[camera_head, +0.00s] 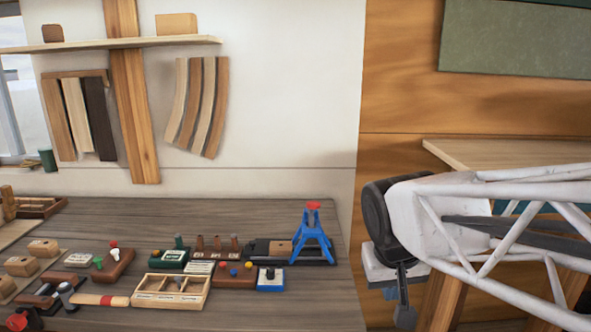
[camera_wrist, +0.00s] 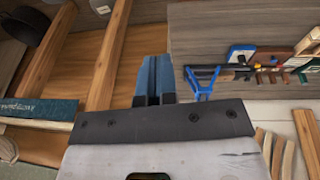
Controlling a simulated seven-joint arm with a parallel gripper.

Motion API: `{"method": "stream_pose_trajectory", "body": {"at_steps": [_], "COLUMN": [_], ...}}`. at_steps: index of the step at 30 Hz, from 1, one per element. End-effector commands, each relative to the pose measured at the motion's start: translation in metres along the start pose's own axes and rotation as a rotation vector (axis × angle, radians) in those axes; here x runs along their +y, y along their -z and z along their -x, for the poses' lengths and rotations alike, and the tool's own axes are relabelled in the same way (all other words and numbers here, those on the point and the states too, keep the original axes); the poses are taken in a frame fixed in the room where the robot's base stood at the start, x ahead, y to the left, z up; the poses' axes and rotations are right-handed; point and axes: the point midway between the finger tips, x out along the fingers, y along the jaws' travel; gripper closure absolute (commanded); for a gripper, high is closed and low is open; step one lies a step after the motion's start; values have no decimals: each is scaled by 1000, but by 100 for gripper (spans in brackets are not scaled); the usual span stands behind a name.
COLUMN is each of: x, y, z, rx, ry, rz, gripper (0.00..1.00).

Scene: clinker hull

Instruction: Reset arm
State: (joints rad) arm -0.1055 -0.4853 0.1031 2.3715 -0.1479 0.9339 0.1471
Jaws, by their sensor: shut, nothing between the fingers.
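My gripper (camera_head: 403,308) is at the right of the head view, low beside the right end of the workbench (camera_head: 330,290) and clear of it. Its dark fingers point downward below the pale wrist plate. In the wrist view the blue-grey fingers (camera_wrist: 153,76) sit close together with nothing between them. My white lattice arm reaches in from the right edge.
A blue stand with a red top (camera_head: 312,237) is the bench item nearest my gripper. A wooden tray (camera_head: 170,304) and several small tools fill the bench. A wooden table (camera_head: 500,152) stands behind my arm.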

Motion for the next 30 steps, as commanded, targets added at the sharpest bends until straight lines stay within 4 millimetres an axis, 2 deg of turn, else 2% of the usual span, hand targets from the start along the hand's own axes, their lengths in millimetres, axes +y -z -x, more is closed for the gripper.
{"method": "stream_pose_trajectory", "body": {"at_steps": [1, 6, 12, 18, 30], "x": [5, 14, 18, 19, 18], "y": [-15, -58, -91, -102, -102], "z": [-1, -6, -11, -14, -14], "rx": [0, -3, -1, -2, -2], "ry": [10, 46, 74, 85, 85], "rz": [-13, -39, -58, -64, -63], "gripper": [100, 100, 100, 100, 100]}}
